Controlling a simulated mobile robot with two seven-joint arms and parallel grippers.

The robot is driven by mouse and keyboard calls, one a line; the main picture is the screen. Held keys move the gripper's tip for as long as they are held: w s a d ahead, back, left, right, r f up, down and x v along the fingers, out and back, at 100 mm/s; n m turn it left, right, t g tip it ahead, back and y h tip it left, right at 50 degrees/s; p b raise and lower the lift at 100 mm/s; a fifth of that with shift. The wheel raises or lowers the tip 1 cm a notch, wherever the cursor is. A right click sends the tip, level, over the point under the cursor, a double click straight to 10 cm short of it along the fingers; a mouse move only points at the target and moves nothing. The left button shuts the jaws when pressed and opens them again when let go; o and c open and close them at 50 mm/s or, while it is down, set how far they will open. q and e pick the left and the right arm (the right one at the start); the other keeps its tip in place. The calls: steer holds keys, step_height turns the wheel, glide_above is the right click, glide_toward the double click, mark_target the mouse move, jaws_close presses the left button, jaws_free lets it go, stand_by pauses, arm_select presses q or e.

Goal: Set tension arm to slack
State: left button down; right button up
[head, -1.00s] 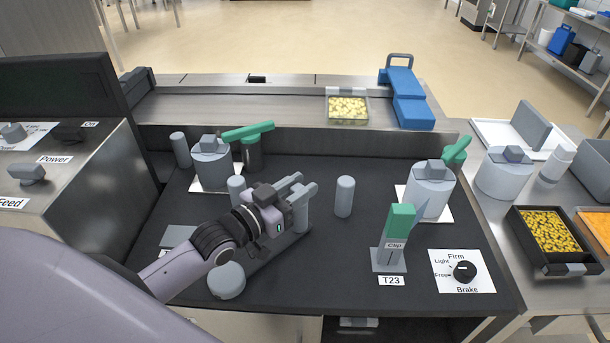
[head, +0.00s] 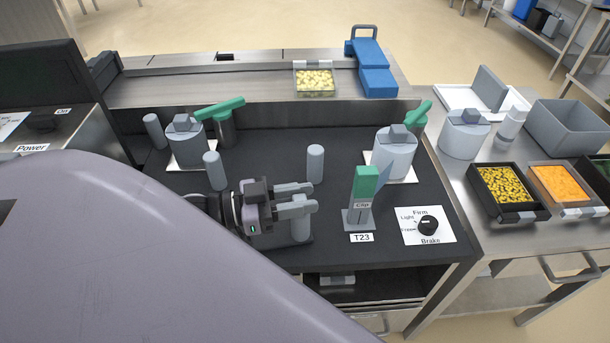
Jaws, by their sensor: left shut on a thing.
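The tension arm shows mainly as a grey upright post (head: 300,229) on the dark deck, left of the T23 clip stand. The rest of the arm and its pivot are hidden behind my left arm. My left gripper (head: 300,200) points right and is shut on the post near its top. My large purple arm link covers the lower left, and the label by the pivot cannot be seen. My right gripper is not in view.
Two fixed grey posts (head: 315,164) (head: 214,170) stand behind the gripper. The green-topped clip stand (head: 361,205) and the Brake dial (head: 428,225) are to the right. Film rolls (head: 186,146) (head: 394,155) stand further back. Clear deck lies between the gripper and the clip stand.

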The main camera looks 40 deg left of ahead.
arm_select(q)
steer(key=shift+s+d+m+g+h, duration=1)
steer(key=shift+s+d+g+h, duration=0.1)
steer(key=c, duration=0.9)
jaws_free()
steer(key=shift+s+d, duration=0.1)
steer(key=shift+p+v, duration=0.6)
steer(key=shift+v, duration=2.95)
